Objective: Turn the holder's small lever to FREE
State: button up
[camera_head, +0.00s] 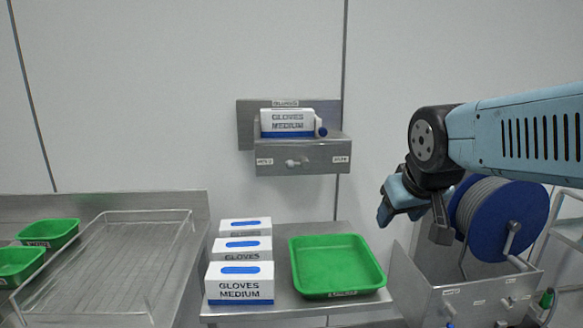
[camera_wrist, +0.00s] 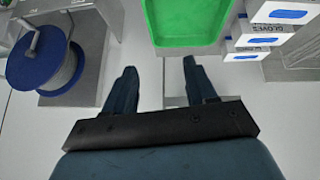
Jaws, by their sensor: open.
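The wall holder (camera_head: 312,157) is a steel bracket at the middle of the head view, with a glove box (camera_head: 287,123) in it. Its small pale lever (camera_head: 297,163) is on the front face, between a left label that seems to read HOLD and a right one that seems to read FREE. The lever lies roughly sideways; it is too small to tell surely which label it points at. My gripper (camera_head: 413,216) is right of the holder and lower, apart from it. In the wrist view my gripper (camera_wrist: 160,68) is open and empty; the holder is not in that view.
A green tray (camera_head: 337,293) and several glove boxes (camera_head: 240,271) stand on the table below the holder. A blue hose reel (camera_head: 500,222) on a steel housing is close to my gripper at the right. A wire rack (camera_head: 105,262) and green trays are at left.

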jog(key=w+n+t, duration=0.5)
jog(key=w+n, duration=0.1)
jog(key=w, duration=0.9)
jog(key=n+t+y, duration=0.3)
jog(key=n+y, duration=0.8)
send_near(293, 166)
jog(key=x, duration=1)
jog(key=shift+d, duration=0.1)
jog(key=c, duration=0.9)
jog(key=shift+d+f, duration=0.1)
jog(key=shift+d, duration=0.05)
jog(key=shift+c, duration=0.5)
jog(key=shift+s, duration=0.1)
